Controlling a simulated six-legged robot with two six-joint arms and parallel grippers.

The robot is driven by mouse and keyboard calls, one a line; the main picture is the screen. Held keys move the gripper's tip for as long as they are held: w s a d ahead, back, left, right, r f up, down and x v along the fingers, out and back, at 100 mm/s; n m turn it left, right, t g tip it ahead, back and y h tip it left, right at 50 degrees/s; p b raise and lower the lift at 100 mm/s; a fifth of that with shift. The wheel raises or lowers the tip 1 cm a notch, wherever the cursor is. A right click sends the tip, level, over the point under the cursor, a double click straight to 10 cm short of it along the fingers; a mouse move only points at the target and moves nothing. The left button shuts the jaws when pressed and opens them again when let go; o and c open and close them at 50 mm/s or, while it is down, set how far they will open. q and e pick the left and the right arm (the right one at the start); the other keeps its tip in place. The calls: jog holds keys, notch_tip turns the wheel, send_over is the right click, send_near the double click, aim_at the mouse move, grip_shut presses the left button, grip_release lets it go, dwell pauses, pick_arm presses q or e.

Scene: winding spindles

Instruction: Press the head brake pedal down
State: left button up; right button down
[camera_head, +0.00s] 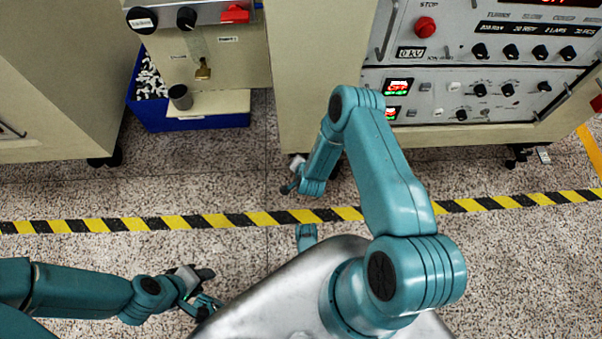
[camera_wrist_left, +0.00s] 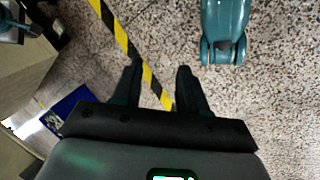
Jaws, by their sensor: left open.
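I cannot make out the head brake pedal with certainty in either view. My left gripper (camera_head: 208,288) is at the lower left of the head view, above bare floor in front of the striped tape. In the left wrist view its two dark fingers (camera_wrist_left: 158,78) stand apart with only floor and tape between them, so it is open and empty. My right gripper (camera_head: 292,178) is partly hidden beside its teal arm, near the foot of the middle cabinet. Its jaws are too small to read.
A cream winding machine (camera_head: 225,55) has knobs and a red switch (camera_head: 235,14). A blue bin (camera_head: 140,108) with white pieces stands below it. A control cabinet (camera_head: 470,90) is at right. Yellow-black floor tape (camera_head: 110,225) crosses the floor, which is open in front of the machines.

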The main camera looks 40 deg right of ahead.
notch_tip(320, 180, down, 6)
jog(key=b, duration=0.4)
jog(key=shift+r, duration=0.25)
pick_arm(q)
jog(key=w+f+t, duration=0.1)
jog(key=w+f, duration=0.2)
jog(key=f, duration=0.2)
jog(key=shift+a, duration=0.45)
pick_arm(e)
jog(key=shift+f, duration=0.35)
pick_arm(q)
jog(key=shift+w+f+b, duration=0.1)
jog(key=shift+b, duration=0.2)
pick_arm(e)
jog(key=shift+f, duration=0.1)
pick_arm(q)
jog(key=shift+f+b, duration=0.3)
jog(key=shift+f, duration=0.05)
pick_arm(e)
jog(key=shift+f, duration=0.35)
pick_arm(q)
jog(key=shift+f+b, duration=0.75)
jog(key=shift+b, duration=0.05)
pick_arm(e)
jog(key=shift+f, duration=1.15)
pick_arm(q)
jog(key=shift+r, duration=0.1)
pick_arm(e)
jog(key=shift+r, duration=0.15)
